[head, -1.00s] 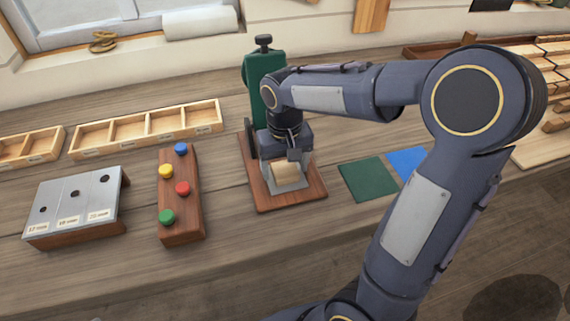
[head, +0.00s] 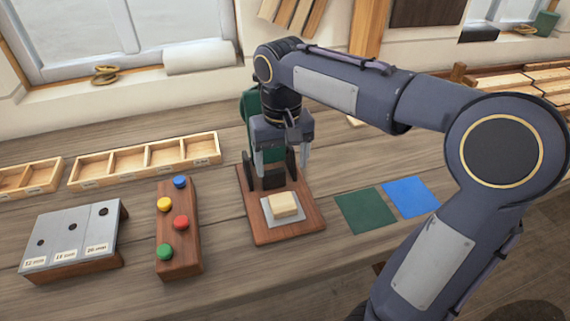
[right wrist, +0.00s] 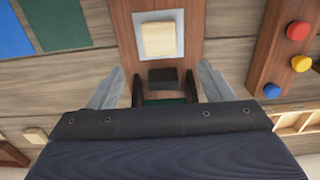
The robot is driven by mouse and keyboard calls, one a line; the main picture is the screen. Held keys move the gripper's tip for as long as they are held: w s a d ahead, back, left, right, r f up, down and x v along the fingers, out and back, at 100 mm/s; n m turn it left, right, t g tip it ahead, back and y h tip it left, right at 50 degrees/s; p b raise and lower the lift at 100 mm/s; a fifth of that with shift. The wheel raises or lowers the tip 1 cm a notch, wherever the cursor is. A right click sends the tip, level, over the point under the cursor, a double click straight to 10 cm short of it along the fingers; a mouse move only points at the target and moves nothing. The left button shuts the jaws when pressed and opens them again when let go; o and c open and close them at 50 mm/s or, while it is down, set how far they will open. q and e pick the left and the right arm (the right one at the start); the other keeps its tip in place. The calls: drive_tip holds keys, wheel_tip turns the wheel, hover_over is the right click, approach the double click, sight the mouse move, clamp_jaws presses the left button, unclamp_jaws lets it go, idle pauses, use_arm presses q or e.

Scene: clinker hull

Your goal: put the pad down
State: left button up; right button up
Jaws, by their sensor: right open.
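The pale, block-like pad (head: 284,204) lies flat on a light grey plate (head: 270,216) on the reddish wooden base (head: 259,233) of a green press. In the right wrist view the pad (right wrist: 159,39) sits on the plate, clear of both fingers. My right gripper (head: 278,166) is open and empty, above and behind the pad, in front of the press column. The gripper and arm hide much of the green press (head: 250,105). My left gripper is not in view.
Left of the press stand a wooden block with coloured knobs (head: 179,244), a metal-topped stand with holes (head: 75,240) and a compartmented tray (head: 145,160). A green mat (head: 366,211) and a blue mat (head: 411,197) lie to the right. The front bench strip is clear.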

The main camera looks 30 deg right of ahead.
drive_tip(key=s+a+f+t+y, duration=0.2)
drive_tip(key=s+f, duration=0.1)
drive_tip(key=s, duration=0.5)
drive_tip(key=s+a+f+n+t+y, duration=0.1)
drive_tip(key=s+a+f+t, duration=0.1)
drive_tip(key=s, duration=0.7)
wheel_tip(320, 180, down, 2)
drive_tip(key=shift+f+t+y, duration=0.25)
drive_tip(key=shift+t+y, duration=0.15)
drive_tip(key=shift+t, duration=0.4)
